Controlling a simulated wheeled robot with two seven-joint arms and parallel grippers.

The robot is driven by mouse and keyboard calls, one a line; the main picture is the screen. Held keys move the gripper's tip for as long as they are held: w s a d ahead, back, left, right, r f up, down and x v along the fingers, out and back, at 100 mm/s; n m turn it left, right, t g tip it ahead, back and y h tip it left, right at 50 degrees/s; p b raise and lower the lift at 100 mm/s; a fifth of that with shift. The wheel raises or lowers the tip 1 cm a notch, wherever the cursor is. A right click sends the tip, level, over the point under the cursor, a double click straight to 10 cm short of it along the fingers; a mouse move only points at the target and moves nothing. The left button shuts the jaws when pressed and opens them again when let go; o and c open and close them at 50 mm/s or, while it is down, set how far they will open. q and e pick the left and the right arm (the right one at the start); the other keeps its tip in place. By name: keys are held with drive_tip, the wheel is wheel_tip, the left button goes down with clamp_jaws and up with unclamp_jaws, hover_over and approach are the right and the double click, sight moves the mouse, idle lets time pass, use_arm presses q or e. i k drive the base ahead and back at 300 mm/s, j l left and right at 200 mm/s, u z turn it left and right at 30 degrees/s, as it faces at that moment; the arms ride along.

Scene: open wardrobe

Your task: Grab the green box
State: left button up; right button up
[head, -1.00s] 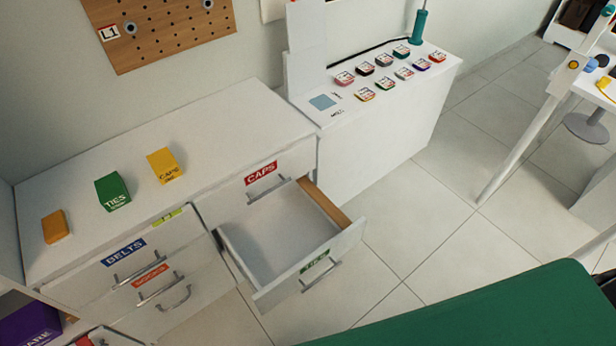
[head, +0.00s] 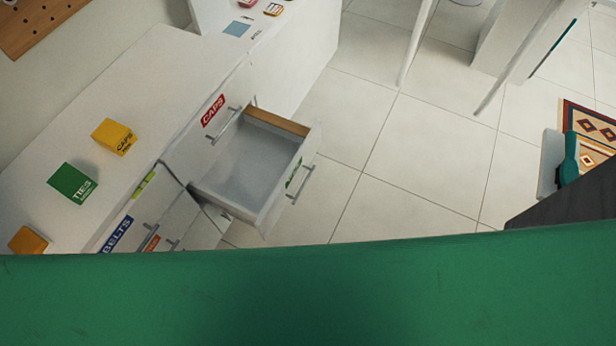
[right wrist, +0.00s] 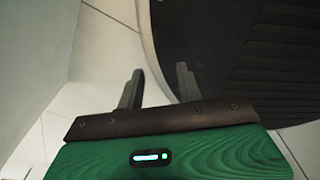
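The green box (head: 73,183), labelled TIES, stands on the white dresser top (head: 115,75) at the left of the head view. It sits between a yellow CAPS box (head: 114,137) and an orange-yellow box (head: 28,240). My right gripper (right wrist: 160,70) shows in the right wrist view, fingers apart and empty, over the floor beside a dark ridged surface. It is away from the green box, which that view does not show. My left gripper is in neither current view.
An empty drawer (head: 240,170) stands pulled out from the dresser front. A white counter (head: 295,55) stands beyond the dresser. A patterned rug (head: 592,140) lies at the right edge.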

sight(71, 183)
drive_tip(key=u, duration=1.7)
